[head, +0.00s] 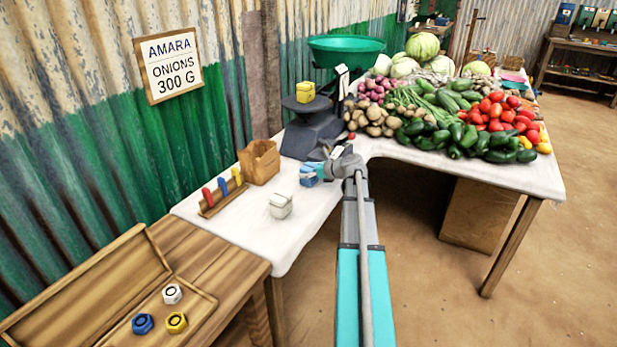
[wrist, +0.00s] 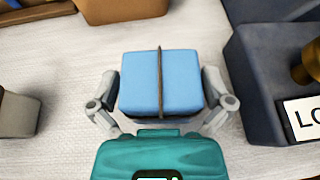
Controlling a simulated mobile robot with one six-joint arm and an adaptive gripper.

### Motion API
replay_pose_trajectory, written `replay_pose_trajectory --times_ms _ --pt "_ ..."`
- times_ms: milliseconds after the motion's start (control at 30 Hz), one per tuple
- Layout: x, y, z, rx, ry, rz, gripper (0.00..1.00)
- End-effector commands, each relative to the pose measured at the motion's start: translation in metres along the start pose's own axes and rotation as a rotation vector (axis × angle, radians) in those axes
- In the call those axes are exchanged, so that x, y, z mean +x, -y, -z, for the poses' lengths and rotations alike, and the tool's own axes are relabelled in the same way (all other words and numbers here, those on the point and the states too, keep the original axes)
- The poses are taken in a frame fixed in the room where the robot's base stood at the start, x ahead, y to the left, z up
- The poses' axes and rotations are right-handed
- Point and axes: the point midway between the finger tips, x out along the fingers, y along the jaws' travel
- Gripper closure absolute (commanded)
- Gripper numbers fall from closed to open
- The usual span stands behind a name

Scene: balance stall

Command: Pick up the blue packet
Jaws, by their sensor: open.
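The blue packet (wrist: 140,82) is a soft-edged light blue block with a dark band across its top. It lies on the white cloth of the stall table. In the wrist view my gripper (wrist: 160,102) is open, with one finger on each side of the packet and the packet between them. Whether the fingers touch it I cannot tell. In the head view the packet (head: 308,181) is a small blue patch, partly hidden by my gripper (head: 312,172).
A dark scale (head: 312,135) holding a yellow packet (head: 305,92) stands close behind. A brown paper bag (head: 259,161), a rack of coloured pieces (head: 222,198) and a whitish packet (head: 280,206) lie to the left. Vegetables (head: 440,110) cover the right side.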

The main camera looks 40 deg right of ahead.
Motion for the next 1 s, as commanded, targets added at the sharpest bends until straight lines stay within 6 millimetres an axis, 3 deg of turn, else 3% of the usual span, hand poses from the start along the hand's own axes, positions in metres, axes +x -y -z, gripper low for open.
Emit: replay_pose_trajectory --times_ms 267,667,1000 --pt "-0.0005 0.0002 0.0001 0.0 0.0 0.0 0.0" --pt "-0.0007 0.0005 0.0004 0.0 0.0 0.0 0.73" --pt "-0.0014 0.0008 -0.0008 0.0 0.0 0.001 0.73"
